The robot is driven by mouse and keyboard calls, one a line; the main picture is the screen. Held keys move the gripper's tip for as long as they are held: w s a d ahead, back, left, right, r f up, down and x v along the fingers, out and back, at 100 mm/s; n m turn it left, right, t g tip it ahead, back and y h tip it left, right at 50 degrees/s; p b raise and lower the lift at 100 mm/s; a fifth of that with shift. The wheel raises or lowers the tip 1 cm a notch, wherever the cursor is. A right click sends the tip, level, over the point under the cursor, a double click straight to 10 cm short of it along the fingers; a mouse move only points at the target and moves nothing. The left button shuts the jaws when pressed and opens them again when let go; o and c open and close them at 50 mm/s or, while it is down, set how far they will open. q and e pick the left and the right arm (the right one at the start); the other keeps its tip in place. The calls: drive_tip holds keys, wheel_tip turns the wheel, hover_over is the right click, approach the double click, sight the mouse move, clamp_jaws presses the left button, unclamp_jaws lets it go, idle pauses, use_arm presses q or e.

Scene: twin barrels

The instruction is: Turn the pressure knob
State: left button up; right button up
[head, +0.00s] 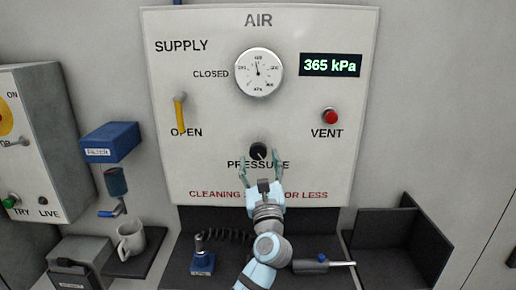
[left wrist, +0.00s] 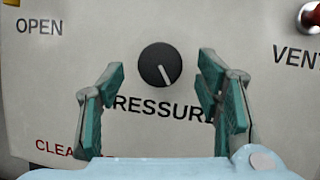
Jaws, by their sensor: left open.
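The black pressure knob (head: 258,151) sits low in the middle of the white air panel (head: 210,120), above the word PRESSURE. In the left wrist view the knob (left wrist: 157,64) shows a white pointer line aimed down and slightly right. My left gripper (head: 260,168) is open, its teal fingers just below and in front of the knob. In the left wrist view the fingers (left wrist: 157,80) stand apart on both sides of the knob, not visibly touching it. The round gauge (head: 258,72) has a dark needle near the top. The display (head: 330,65) reads 365 kPa. My right gripper is not in view.
A yellow supply lever (head: 180,112) points down toward OPEN. A red vent button (head: 330,116) is right of the knob. Below stand a blue-based tool (head: 202,262), a grey mug (head: 131,238) and a black open bin (head: 400,240). A grey box (head: 35,140) is at left.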

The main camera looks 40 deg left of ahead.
sight(259, 155)
use_arm(q)
drive_tip(key=x, duration=0.3)
drive_tip(key=shift+w+a, duration=0.15)
drive_tip(key=shift+w, duration=0.05)
drive_tip(key=shift+w+a+r, duration=0.35)
drive_tip(key=shift+c, duration=0.3)
drive_tip(key=c, duration=1.1)
